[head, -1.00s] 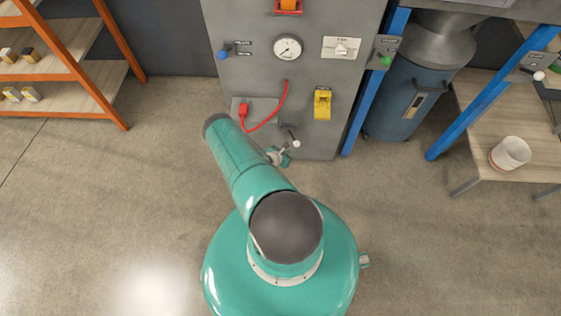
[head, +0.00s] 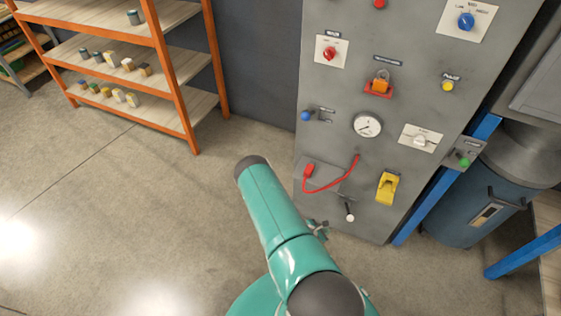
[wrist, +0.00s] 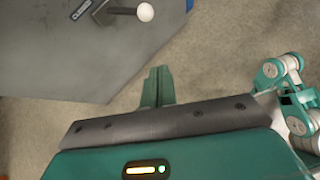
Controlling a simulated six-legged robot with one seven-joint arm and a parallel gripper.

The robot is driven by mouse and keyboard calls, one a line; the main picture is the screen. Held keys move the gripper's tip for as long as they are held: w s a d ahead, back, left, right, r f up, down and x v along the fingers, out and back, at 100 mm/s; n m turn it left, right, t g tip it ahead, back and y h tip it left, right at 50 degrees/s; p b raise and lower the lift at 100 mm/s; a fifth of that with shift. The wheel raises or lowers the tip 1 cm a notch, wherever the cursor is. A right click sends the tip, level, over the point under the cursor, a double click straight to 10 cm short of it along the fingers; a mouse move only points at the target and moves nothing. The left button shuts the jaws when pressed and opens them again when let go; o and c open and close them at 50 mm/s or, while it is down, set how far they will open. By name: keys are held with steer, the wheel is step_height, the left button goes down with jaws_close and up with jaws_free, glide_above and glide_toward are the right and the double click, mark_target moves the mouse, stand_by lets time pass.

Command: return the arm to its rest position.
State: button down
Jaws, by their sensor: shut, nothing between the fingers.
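In the wrist view my gripper (wrist: 157,85) is shut and empty, its two teal fingers together. Bare concrete floor shows behind them, beside the lower edge of the grey panel. In the head view my teal arm reaches up from the bottom edge toward the panel's lower left. My fingers cannot be made out clearly there.
The grey control panel (head: 340,90) stands ahead, with a white-knobbed lever (head: 349,213), also in the wrist view (wrist: 145,12), a red cable (head: 335,184) and a yellow switch (head: 388,188). An orange shelf (head: 170,75) stands left, a blue drum (head: 465,205) right. Floor at left is clear.

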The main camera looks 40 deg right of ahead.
steer(key=shift+w, duration=0.1)
steer(key=w+r+m, duration=0.3)
steer(key=w+r, duration=0.4)
steer(key=r, duration=0.3)
steer(key=w+r+m, duration=0.3)
steer(key=w+r, duration=0.4)
steer(key=r, duration=0.4)
steer(key=w+a+r+m+y, duration=0.15)
steer(key=a+r, duration=0.25)
steer(key=r, duration=0.6)
steer(key=w+a+r+m+t, duration=0.1)
steer(key=a+r+m, duration=0.25)
steer(key=r, duration=0.55)
steer(key=w+a+r+m+y, duration=0.15)
steer(key=a+r, duration=0.35)
steer(key=r, duration=0.5)
steer(key=s+a+r+m+t+y, duration=0.2)
steer(key=s+a+r+t+y, duration=0.1)
steer(key=s+a+r, duration=0.5)
steer(key=s+a+r+m+t+y, duration=0.1)
steer(key=s+a+r+t+y, duration=0.2)
steer(key=s+a+r, duration=0.5)
steer(key=a+r, duration=0.5)
steer(key=a, duration=0.2)
steer(key=shift+s+a+m+y, duration=0.15)
steer(key=shift+s+m+y, duration=0.15)
steer(key=shift+m, duration=0.05)
